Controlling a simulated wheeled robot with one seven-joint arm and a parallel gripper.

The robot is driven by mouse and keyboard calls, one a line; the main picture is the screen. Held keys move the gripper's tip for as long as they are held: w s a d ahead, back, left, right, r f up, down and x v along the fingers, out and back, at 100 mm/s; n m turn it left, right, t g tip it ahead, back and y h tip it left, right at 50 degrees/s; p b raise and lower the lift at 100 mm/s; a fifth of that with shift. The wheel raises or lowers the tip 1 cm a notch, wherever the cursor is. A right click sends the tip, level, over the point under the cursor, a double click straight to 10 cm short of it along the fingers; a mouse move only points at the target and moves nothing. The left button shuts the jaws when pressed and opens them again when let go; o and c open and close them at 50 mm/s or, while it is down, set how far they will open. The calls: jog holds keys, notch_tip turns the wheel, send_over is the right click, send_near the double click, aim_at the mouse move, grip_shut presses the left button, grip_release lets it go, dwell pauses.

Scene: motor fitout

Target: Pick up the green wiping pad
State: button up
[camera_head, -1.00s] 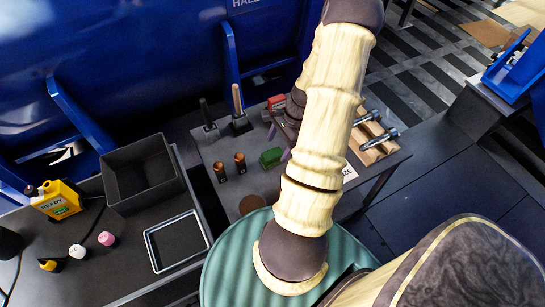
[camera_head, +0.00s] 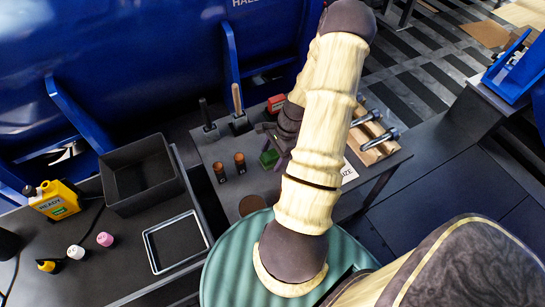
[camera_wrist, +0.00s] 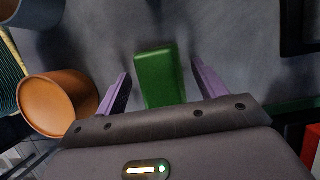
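The green wiping pad (camera_wrist: 158,75) lies on the grey table top in the wrist view, a small green block. It also shows in the head view (camera_head: 268,159), partly covered by my gripper. My gripper (camera_wrist: 160,80) is open, with one purple finger on each side of the pad and a visible gap on both sides. In the head view my gripper (camera_head: 277,145) is over the pad, mostly hidden by my arm. Whether the fingertips reach down to the table cannot be told.
Copper cups (camera_head: 240,162) stand left of the pad; one copper cup (camera_wrist: 58,102) is close to my left finger in the wrist view. Handled tools (camera_head: 239,121) stand behind. A red object (camera_head: 276,103) is behind the pad, and a wooden block with metal bolts (camera_head: 373,150) lies to the right.

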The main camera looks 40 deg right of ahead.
aim_at(273, 153)
jog(key=c, duration=0.9)
jog(key=shift+r, duration=0.15)
notch_tip(273, 153, up, 10)
jog(key=shift+f+p, duration=0.1)
jog(key=shift+p, duration=0.65)
